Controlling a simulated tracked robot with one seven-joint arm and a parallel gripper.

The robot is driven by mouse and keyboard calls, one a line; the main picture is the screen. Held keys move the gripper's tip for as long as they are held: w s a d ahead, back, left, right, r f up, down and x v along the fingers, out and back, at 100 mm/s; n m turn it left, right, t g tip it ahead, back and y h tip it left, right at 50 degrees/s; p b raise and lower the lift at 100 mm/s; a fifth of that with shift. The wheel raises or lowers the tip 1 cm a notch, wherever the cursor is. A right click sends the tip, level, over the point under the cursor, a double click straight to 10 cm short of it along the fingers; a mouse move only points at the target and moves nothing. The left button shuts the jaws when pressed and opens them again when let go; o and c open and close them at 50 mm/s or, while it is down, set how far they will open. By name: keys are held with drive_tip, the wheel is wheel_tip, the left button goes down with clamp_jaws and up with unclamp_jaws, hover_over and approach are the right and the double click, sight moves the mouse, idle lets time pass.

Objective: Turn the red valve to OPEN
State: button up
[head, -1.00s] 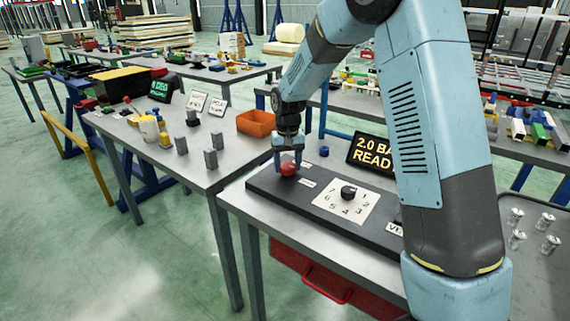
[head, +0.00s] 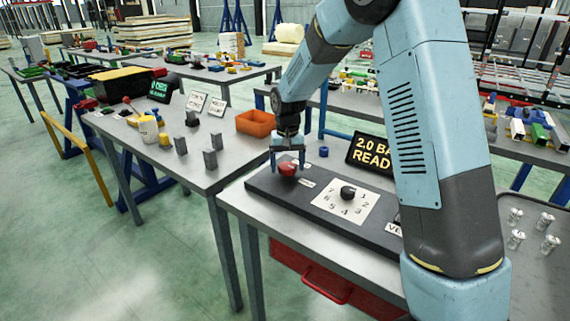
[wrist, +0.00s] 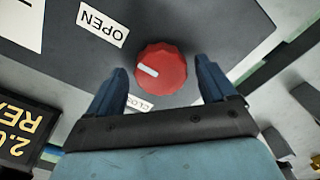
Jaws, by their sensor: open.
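The red valve (wrist: 163,70) is a ridged round knob on a dark panel (head: 262,186); in the head view it shows below my gripper (head: 288,168). Its white mark points left in the wrist view, between the OPEN label (wrist: 102,24) and the closed label (wrist: 138,103). The closed label is partly hidden by a finger. My gripper (wrist: 161,66) is open, with one finger on each side of the valve. Gaps show between the fingers and the knob in the wrist view. I cannot tell the exact fingertip height.
A black numbered dial (head: 348,193) sits on the same panel. A display (head: 370,153) reading "2.0 BA... READ..." stands behind it. An orange bin (head: 256,123) and several grey blocks are on the table to the left. Small clear jars (head: 516,239) stand at right.

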sight(288, 165)
drive_tip(key=shift+r, duration=0.2)
wheel_tip(288, 165, up, 13)
drive_tip(key=shift+r, duration=0.15)
idle(0.4)
drive_tip(key=s+d+r+t, duration=0.1)
drive_tip(key=s+d+r, duration=0.45)
drive_tip(key=s, duration=0.25)
drive_tip(key=s+d+r+t, duration=0.2)
drive_tip(key=s+d+r, duration=0.3)
drive_tip(key=s+d, duration=0.2)
drive_tip(key=s+d+t, duration=0.1)
drive_tip(key=s+d, duration=0.1)
drive_tip(key=s, duration=0.4)
drive_tip(key=s+d+f, duration=0.1)
drive_tip(key=s+d, duration=0.2)
drive_tip(key=s, duration=0.4)
drive_tip(key=s+d+f+m+t, duration=0.1)
drive_tip(key=s+d, duration=0.1)
drive_tip(key=s, duration=0.4)
drive_tip(key=shift+s+d+t, duration=0.15)
drive_tip(key=shift+d+t, duration=0.15)
drive_tip(key=shift+d, duration=0.05)
